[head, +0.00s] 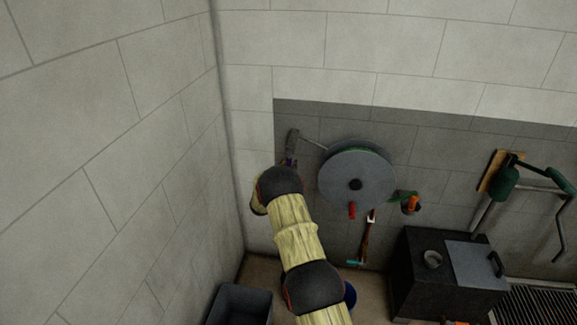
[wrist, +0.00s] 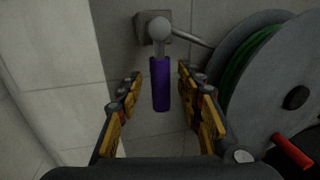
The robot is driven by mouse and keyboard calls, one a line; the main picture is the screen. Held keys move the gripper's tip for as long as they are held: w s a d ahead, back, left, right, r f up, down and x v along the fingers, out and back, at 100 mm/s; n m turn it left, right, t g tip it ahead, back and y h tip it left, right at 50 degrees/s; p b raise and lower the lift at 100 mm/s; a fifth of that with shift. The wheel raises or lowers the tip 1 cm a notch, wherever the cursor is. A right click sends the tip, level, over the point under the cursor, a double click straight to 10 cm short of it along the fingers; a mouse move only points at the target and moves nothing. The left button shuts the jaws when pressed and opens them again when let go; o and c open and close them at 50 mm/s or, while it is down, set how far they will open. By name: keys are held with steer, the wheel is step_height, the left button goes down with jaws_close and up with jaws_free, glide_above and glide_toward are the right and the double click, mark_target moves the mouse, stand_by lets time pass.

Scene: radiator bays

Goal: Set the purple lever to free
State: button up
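The purple lever (wrist: 161,85) hangs down from a grey round pivot on a wall bracket (wrist: 150,27) in the wrist view. My gripper (wrist: 160,85) is open, with one yellow-and-black finger on each side of the purple grip. Gaps show between the grip and both fingers. In the head view my arm hides most of the lever, and only a small bit of purple (head: 289,161) shows below the bracket (head: 292,142). No label for free can be read.
A grey reel (head: 345,182) with green hose and a red handle (head: 352,211) is close on the right. A thin rod joins the bracket and reel. A wall corner is close on the left. A black box (head: 420,275) and a grey bin (head: 238,304) stand below.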

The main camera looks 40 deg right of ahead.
steer(key=shift+x, duration=0.9)
steer(key=shift+c, duration=1.3)
jaws_close()
